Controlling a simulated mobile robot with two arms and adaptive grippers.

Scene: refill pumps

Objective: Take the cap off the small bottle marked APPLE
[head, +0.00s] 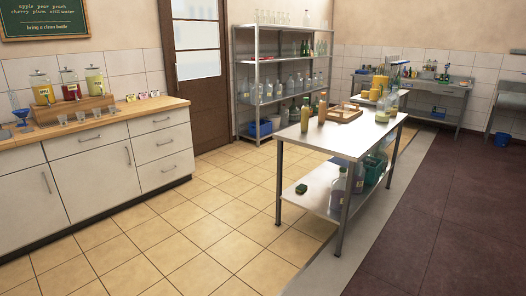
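Two small filled bottles stand upright on the steel table (352,143). One small bottle (305,119) is olive-brown and stands near the left edge, and the other small bottle (322,109) is a similar amber-brown just behind it. Both seem to have a cap or stopper, but they are too small to tell. No marking is legible on either, so I cannot tell which bottle is marked APPLE. Neither of my grippers shows in the head view.
A wooden tray (344,111) and a large glass jug (383,107) share the table. Drink dispensers (70,86) stand on the left counter (105,121). Tiled floor (215,215) left of the table is clear.

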